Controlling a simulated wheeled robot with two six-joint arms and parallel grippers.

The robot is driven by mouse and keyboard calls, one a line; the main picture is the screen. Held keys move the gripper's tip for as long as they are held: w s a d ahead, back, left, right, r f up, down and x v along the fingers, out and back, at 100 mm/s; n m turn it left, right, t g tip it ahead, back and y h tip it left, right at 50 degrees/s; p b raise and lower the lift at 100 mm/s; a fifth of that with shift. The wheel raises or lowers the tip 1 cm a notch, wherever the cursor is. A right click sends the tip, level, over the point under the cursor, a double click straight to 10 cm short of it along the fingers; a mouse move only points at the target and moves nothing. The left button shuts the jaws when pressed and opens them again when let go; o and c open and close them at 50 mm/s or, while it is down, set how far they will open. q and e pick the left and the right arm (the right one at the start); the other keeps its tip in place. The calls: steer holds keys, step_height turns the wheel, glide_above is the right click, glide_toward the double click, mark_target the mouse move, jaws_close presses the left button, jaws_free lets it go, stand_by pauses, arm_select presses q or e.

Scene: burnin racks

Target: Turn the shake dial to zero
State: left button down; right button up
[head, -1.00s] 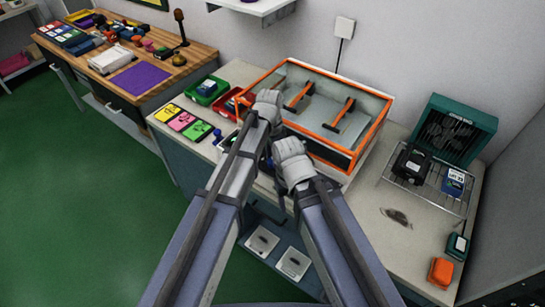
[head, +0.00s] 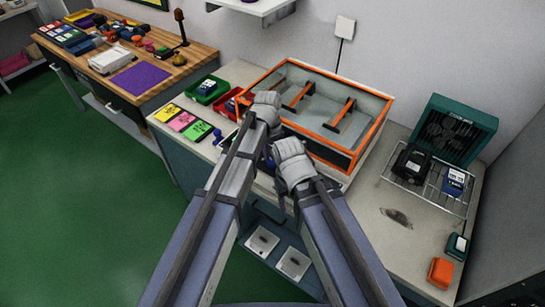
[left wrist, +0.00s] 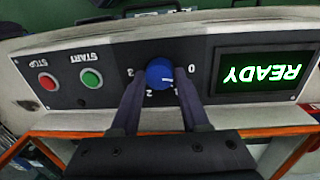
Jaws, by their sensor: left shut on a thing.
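The shake dial (left wrist: 159,73) is a round blue knob on the dark front panel, seen upside down in the left wrist view. Labels 0, 1, 2 and 3 surround it. Its short white mark points right and slightly down in that view, toward the 0 and 1 side; its exact setting is hard to tell. My left gripper (left wrist: 160,84) is shut on the dial, with one dark finger on each side. In the head view my left gripper (head: 268,156) is at the front of the orange-framed shaker (head: 357,158), and the dial is hidden. My right gripper's fingers are not clear.
The panel has a red STOP button (left wrist: 48,81), a green START button (left wrist: 91,78) and a display (left wrist: 262,73) reading READY. Coloured cards (head: 183,121) and a green bin (head: 207,90) lie left of the shaker. A wire rack (head: 425,183) stands right.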

mark_target(271, 159)
arm_select(q)
steer(key=shift+n, duration=1.2)
steer(key=shift+c, duration=2)
jaws_free()
steer(key=shift+r, duration=0.1)
steer(key=r+p, duration=0.7)
steer(key=p, duration=0.1)
steer(key=shift+w+a+r, duration=0.1)
steer(key=shift+a+r, duration=0.15)
steer(key=shift+r, duration=0.1)
